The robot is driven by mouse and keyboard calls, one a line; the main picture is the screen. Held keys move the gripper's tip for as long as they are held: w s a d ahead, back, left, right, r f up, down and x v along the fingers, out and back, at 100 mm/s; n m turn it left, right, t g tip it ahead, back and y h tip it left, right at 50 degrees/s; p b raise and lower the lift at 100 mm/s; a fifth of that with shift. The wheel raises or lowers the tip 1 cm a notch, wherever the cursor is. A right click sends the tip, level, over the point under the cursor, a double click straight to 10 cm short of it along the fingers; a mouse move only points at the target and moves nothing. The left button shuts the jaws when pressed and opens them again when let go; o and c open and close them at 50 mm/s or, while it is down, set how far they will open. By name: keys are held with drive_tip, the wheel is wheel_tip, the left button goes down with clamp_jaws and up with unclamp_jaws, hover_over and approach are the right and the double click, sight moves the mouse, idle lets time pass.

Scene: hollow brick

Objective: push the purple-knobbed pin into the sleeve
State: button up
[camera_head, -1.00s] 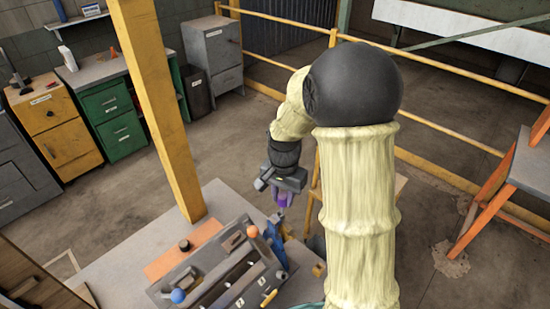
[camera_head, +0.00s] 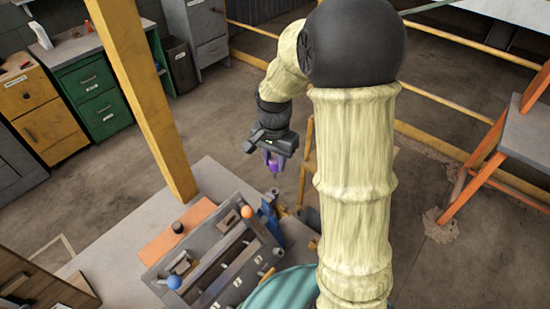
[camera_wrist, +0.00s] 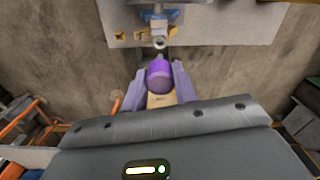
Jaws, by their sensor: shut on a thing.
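My gripper (camera_head: 272,164) is shut on the purple knob of the pin (camera_wrist: 158,77), which shows between the lavender fingers in the wrist view. In the head view the purple knob (camera_head: 272,169) is small below the fingers, and a thin dark shaft points down from it. A grey ring-like part (camera_wrist: 159,43), perhaps the sleeve, shows beyond the knob in the wrist view, beside a blue fixture (camera_wrist: 157,15). The blue fixture (camera_head: 269,217) stands at the bench's right side in the head view. The pin appears above it and apart from it; the shaft tip is hard to make out.
A grey slotted tray (camera_head: 197,290) with an orange ball (camera_head: 247,212) and a blue ball (camera_head: 174,282) lies on the bench (camera_head: 118,225) left of the fixture. A yellow post (camera_head: 140,100) rises at the bench's far edge. Yellow rails (camera_head: 440,147) stand behind my arm.

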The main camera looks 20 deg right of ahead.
sight(274, 173)
drive_tip(key=shift+a+f+b, duration=0.1)
drive_tip(key=shift+f+b, duration=0.45)
drive_tip(key=shift+f, duration=0.4)
drive_tip(key=shift+s+f+b, duration=0.15)
drive_tip(key=shift+f+b, duration=0.4)
drive_tip(key=shift+f, duration=0.1)
drive_tip(key=shift+f+b, duration=0.55)
drive_tip(key=shift+f, duration=0.15)
drive_tip(key=shift+r, duration=0.2)
drive_tip(key=shift+s+f, duration=0.1)
drive_tip(key=shift+f, duration=0.25)
drive_tip(key=shift+f, duration=0.1)
drive_tip(key=shift+f+b, duration=2)
drive_tip(key=shift+f, duration=0.7)
idle(0.3)
